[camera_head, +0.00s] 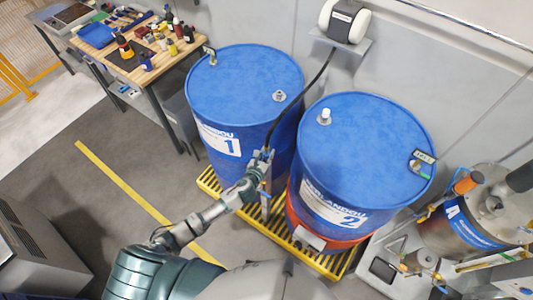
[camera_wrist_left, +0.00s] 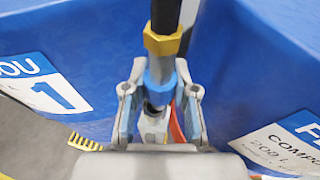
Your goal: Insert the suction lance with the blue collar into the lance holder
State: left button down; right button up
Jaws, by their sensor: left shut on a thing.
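My left gripper (camera_head: 263,156) is between the two blue drums, its arm coming up from lower left. In the left wrist view the gripper (camera_wrist_left: 160,100) is shut on the suction lance, at or just below its blue collar (camera_wrist_left: 160,77). A yellow nut (camera_wrist_left: 162,42) sits above the collar, and a black hose (camera_wrist_left: 166,15) runs up from it. In the head view the hose (camera_head: 318,78) leads to a white reel (camera_head: 344,20) on the wall. A pale upright piece (camera_head: 265,195) shows below the gripper; I cannot tell whether it is lance or holder. My right gripper is out of view.
Drum 1 (camera_head: 245,80) and drum 2 (camera_head: 365,140) stand close on a yellow pallet (camera_head: 208,182), leaving a narrow gap. Both have fittings on top. A cluttered workbench (camera_head: 160,62) is at upper left. A metal tank with pipes (camera_head: 450,232) is at right.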

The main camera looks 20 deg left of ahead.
pick_arm(q)
jog(key=shift+a+f, duration=0.15)
jog(key=shift+f, duration=0.15)
jog(key=shift+f+b, duration=1.1)
jog(key=c, duration=0.8)
grip_release()
jog(key=shift+c, duration=0.2)
jog(key=shift+s, duration=0.1)
jog(key=v, duration=1.1)
jog(key=shift+s, duration=0.35)
